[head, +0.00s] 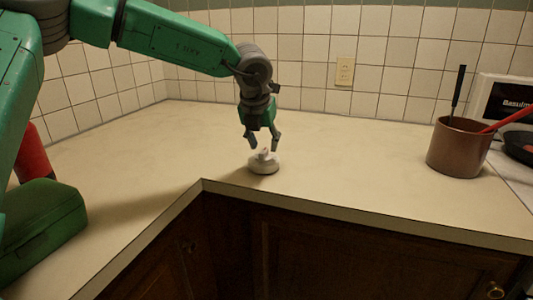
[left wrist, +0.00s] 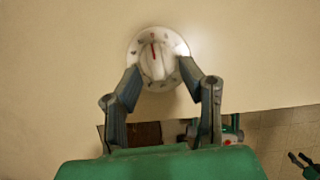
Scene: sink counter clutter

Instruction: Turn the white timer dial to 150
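The white timer dial (head: 264,164) sits on the beige counter near its front edge, at the inner corner. In the left wrist view the round dial (left wrist: 152,72) shows a raised knob with a red line pointing almost straight up, and small marks around its rim too blurred to read. My left gripper (head: 262,145) points down just above the dial. In the left wrist view its two fingers (left wrist: 158,80) are apart, one on each side of the knob; I cannot tell whether they touch it.
A brown pot (head: 459,148) with utensils stands at the right, beside a stove with a dark pan (head: 519,146). A green box (head: 40,225) and a red cylinder (head: 33,155) are at the left. The counter (head: 340,160) around the dial is clear. A tiled wall with an outlet (head: 345,71) is behind.

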